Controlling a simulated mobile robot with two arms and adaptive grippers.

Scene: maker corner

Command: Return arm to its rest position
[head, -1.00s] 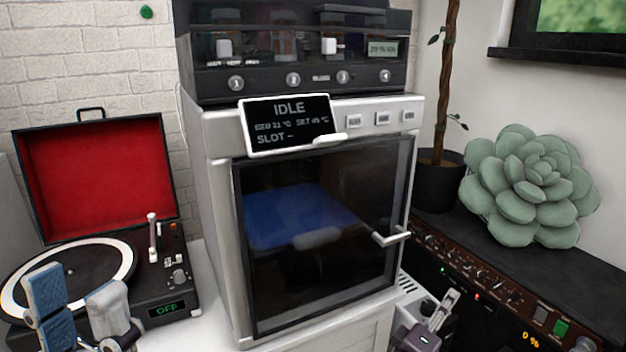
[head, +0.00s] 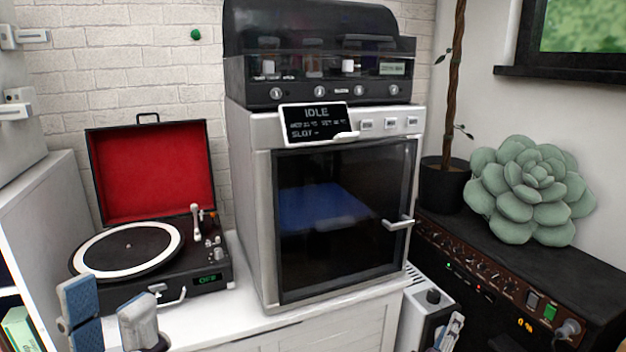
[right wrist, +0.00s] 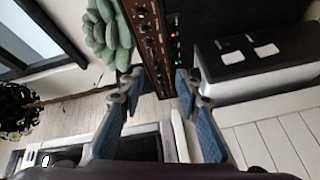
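My left gripper (head: 108,318) is at the bottom left of the head view, in front of the turntable. Its two blue-and-grey fingers stand apart with nothing between them. My right gripper (head: 450,334) shows only in part at the bottom edge of the head view, right of the white cabinet. In the right wrist view its two fingers (right wrist: 158,95) are spread, with nothing held between them. The rest of both arms is out of view.
A 3D printer (head: 250,190) with its door closed and display reading IDLE stands on a white cabinet (head: 340,330). A record player (head: 215,290) with its red lid up is left of it. A black amplifier (head: 490,290) carries a green succulent cushion (head: 530,190) at right.

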